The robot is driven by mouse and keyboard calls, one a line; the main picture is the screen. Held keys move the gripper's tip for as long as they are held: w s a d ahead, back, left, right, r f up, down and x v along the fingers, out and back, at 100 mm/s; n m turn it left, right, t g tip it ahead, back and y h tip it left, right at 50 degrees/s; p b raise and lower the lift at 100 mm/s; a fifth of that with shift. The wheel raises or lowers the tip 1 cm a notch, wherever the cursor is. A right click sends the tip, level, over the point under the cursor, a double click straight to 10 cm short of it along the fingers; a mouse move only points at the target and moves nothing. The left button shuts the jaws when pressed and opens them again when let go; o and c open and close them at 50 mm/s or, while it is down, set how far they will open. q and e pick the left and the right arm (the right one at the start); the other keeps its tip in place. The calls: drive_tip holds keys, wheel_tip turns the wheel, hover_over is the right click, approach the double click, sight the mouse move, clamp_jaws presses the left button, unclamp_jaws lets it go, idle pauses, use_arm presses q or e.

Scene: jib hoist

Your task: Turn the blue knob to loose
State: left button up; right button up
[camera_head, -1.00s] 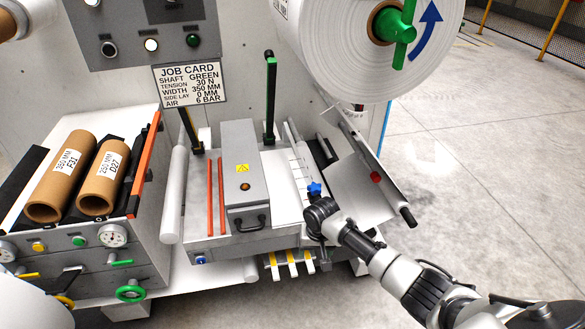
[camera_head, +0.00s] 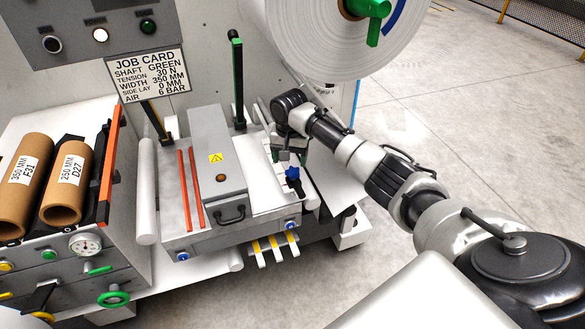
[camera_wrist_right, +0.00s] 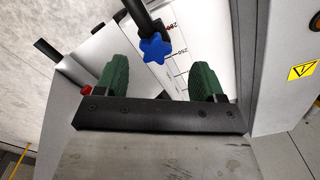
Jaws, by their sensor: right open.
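The blue star-shaped knob (camera_head: 292,172) sits on a dark stem at the right side of the grey machine's table. In the right wrist view the blue knob (camera_wrist_right: 155,48) shows beyond the fingertips, roughly between them, by a printed scale. My right gripper (camera_head: 284,152) is just above and left of the knob in the head view, pointing down. In the wrist view its two green-padded fingers (camera_wrist_right: 163,80) are wide apart with nothing between them. I see no contact with the knob. My left gripper is out of view.
A grey box with a handle (camera_head: 215,165) stands left of the knob. A green-topped upright post (camera_head: 237,85) and a large white roll (camera_head: 340,30) are behind. Round blue fittings (camera_head: 292,225) are on the table's front. Open floor (camera_head: 480,120) lies to the right.

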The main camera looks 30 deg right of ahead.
sight(293, 170)
drive_tip(key=shift+w+d+r+m, duration=0.3)
drive_tip(key=shift+d+r, duration=0.25)
drive_tip(key=shift+d, duration=0.2)
drive_tip(key=shift+f, duration=3.55)
drive_tip(key=c, duration=0.9)
